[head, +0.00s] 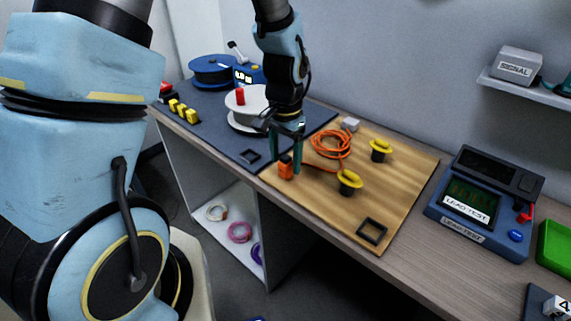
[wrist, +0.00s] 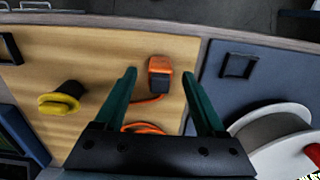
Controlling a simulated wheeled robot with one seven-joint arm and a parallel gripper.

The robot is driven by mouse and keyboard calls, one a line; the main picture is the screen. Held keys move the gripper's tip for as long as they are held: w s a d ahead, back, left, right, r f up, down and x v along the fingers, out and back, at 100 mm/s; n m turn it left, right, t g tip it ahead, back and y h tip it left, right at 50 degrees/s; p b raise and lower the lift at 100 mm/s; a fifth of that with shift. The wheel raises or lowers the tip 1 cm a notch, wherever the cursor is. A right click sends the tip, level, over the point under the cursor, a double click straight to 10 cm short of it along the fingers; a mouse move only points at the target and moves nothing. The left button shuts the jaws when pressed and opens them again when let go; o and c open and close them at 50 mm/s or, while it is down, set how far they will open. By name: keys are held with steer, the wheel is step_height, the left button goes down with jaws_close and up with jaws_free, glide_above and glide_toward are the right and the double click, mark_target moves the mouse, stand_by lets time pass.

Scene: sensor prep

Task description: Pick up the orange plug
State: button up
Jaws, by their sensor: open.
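The orange plug (head: 286,168) lies near the front left edge of the wooden board (head: 345,226). It has an orange body and a dark end, and an orange cable (head: 331,146) runs from it into a loose coil on the board. My gripper (head: 286,170) is above the plug with its fingers pointing down. No contact is visible there.
Two yellow-topped posts (head: 349,180) (head: 381,147) and a black square frame (head: 371,230) are on the board. A dark mat (head: 207,132) with a white spool (head: 238,116) lies to the left. The lead test device (head: 478,205) stands right. A shelf (head: 525,85) is on the wall.

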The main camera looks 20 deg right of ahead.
steer(key=shift+c, duration=0.3)
jaws_close()
stand_by(0.3)
